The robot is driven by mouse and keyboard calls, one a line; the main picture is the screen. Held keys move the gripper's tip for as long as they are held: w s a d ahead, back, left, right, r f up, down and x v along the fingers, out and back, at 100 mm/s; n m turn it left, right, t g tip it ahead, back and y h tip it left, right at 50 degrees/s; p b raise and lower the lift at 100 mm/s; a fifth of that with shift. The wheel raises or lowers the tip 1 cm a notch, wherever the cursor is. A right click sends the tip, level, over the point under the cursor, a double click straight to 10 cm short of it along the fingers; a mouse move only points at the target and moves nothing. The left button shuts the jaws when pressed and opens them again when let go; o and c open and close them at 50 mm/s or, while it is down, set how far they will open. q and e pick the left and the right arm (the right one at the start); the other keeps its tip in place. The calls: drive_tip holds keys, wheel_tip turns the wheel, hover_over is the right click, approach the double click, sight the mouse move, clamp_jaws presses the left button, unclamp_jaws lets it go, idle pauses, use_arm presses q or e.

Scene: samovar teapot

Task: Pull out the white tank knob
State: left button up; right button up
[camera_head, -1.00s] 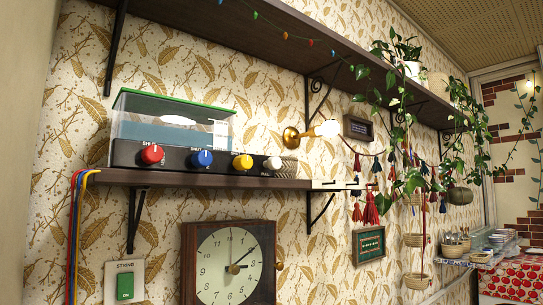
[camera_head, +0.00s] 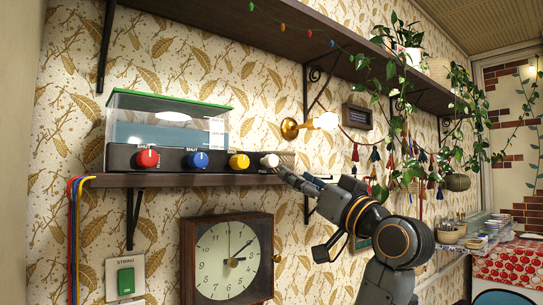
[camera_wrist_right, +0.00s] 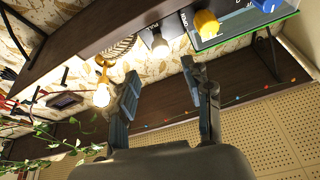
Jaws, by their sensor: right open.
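The white tank knob (camera_head: 270,160) is the rightmost of the knobs on the black front panel of the clear, green-lidded tank (camera_head: 160,133). In the right wrist view the knob (camera_wrist_right: 160,43) shows beyond the fingertips, roughly in line with the gap between them, beside the "PULL" label. My right gripper (camera_head: 284,173) is at the shelf front, just below and right of the knob. In its wrist view the two fingers (camera_wrist_right: 159,72) are spread with nothing between them. I cannot tell whether a fingertip touches the knob. My left gripper is not in view.
A red knob (camera_head: 147,158), a blue knob (camera_head: 198,160) and a yellow knob (camera_head: 239,161) sit left of the white one. The tank stands on a dark shelf (camera_head: 180,180). A lit wall lamp (camera_head: 325,121) is right of it. A clock (camera_head: 229,259) hangs below.

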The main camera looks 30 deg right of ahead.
sight(274, 163)
drive_tip(key=p+x, duration=0.4)
drive_tip(key=x, duration=0.5)
drive_tip(key=shift+w+a+r, duration=0.1)
drive_tip(key=shift+w+r, duration=0.15)
drive_tip(key=shift+w, duration=0.5)
clamp_jaws()
